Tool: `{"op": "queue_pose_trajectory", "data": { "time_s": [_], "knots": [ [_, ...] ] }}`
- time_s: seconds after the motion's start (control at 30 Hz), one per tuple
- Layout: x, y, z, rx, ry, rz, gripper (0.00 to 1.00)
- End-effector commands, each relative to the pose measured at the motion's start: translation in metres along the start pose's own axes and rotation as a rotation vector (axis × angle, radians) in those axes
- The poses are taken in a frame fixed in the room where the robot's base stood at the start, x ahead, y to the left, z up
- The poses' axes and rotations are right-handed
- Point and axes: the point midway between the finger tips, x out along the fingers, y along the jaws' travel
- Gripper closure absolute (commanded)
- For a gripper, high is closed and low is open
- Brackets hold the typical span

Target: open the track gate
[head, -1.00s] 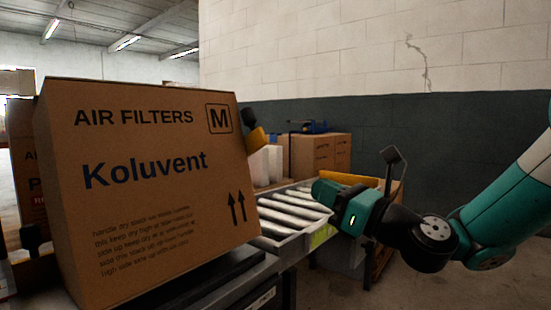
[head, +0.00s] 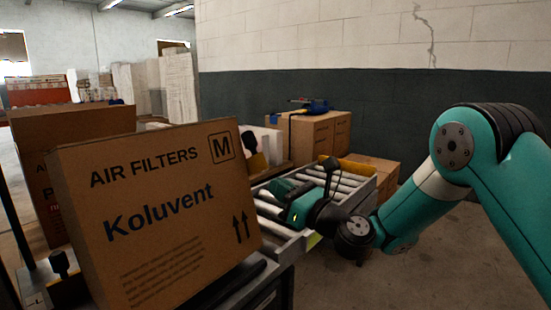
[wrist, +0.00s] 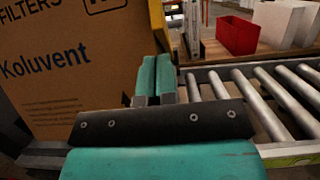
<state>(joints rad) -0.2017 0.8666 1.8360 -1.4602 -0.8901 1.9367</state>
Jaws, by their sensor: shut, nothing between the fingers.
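The task's track gate is not clearly identifiable in either view. In the wrist view, a yellow upright strip (wrist: 158,24) stands against the right edge of the large Koluvent carton (wrist: 65,75); I cannot tell whether it is the gate. The carton stands tilted in the head view (head: 160,225), beside the near end of the roller track (head: 345,190). My gripper (wrist: 154,80) is shut and empty, its teal fingers together near the carton's right side. In the head view, my gripper (head: 272,190) is low over the track's near end. Whether its tips touch anything is hidden.
The track's rollers (wrist: 245,95) run to the right in the wrist view. A red bin (wrist: 237,35) stands behind them. In the head view, brown cartons (head: 318,135) stand behind the track, and another carton (head: 30,165) is at the left. Floor at the lower right is clear.

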Motion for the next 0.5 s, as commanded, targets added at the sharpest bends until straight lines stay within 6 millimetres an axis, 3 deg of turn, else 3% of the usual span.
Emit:
{"op": "queue_pose_trajectory", "data": {
  "time_s": [0.13, 0.5],
  "knots": [
    [0.011, 0.000, 0.014, 0.001, 0.000, 0.001, 1.00],
    [0.017, 0.000, 0.016, 0.000, 0.000, 0.000, 1.00]
  ]
}}
